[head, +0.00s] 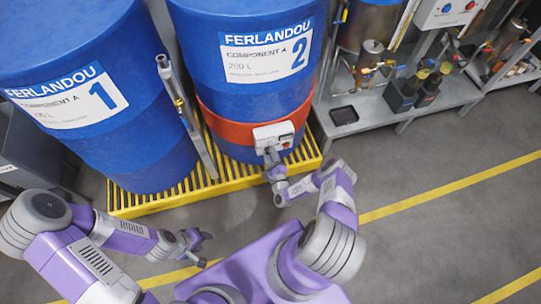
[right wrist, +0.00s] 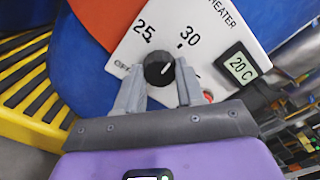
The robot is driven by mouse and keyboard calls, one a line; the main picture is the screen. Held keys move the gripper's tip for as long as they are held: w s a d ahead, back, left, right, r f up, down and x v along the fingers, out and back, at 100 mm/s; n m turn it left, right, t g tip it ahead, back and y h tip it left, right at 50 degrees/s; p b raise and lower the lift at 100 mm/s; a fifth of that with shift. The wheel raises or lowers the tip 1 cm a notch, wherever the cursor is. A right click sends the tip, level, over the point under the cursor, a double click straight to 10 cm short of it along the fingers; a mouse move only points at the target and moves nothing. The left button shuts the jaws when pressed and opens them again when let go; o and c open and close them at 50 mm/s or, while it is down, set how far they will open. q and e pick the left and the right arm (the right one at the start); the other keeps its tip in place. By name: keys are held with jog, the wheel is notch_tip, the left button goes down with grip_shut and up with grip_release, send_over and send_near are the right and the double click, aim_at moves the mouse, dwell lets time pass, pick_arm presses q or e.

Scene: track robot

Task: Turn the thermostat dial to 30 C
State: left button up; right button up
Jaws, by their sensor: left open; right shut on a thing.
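The black thermostat dial (right wrist: 158,69) sits on a white heater panel (right wrist: 205,20) in the right wrist view. The panel is marked OFF, 25 and 30. A light mark on the dial points up and right, roughly toward the 30 side; its exact setting is hard to read. A small display (right wrist: 239,65) reads 20 C. My right gripper (right wrist: 160,78) is shut on the dial, one finger on each side. In the head view my right gripper (head: 270,157) is at the heater box (head: 273,136). My left gripper (head: 203,248) is open and empty, low over the floor.
The heater box is on an orange band (head: 228,130) around blue drum 2 (head: 242,85). Blue drum 1 (head: 85,100) stands to its left, with a metal pipe (head: 187,115) between them. A yellow grated pallet (head: 130,205) lies beneath. A metal shelf (head: 385,112) stands right; floor is clear in front.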

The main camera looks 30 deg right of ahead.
jog(key=shift+a+m, duration=0.1)
jog(key=shift+m, duration=0.8)
jog(key=o, duration=1)
jog(key=shift+o, duration=0.2)
jog(key=p+v, duration=0.2)
jog(key=v, duration=0.5)
jog(key=shift+s, duration=0.35)
jog(key=shift+w, duration=0.1)
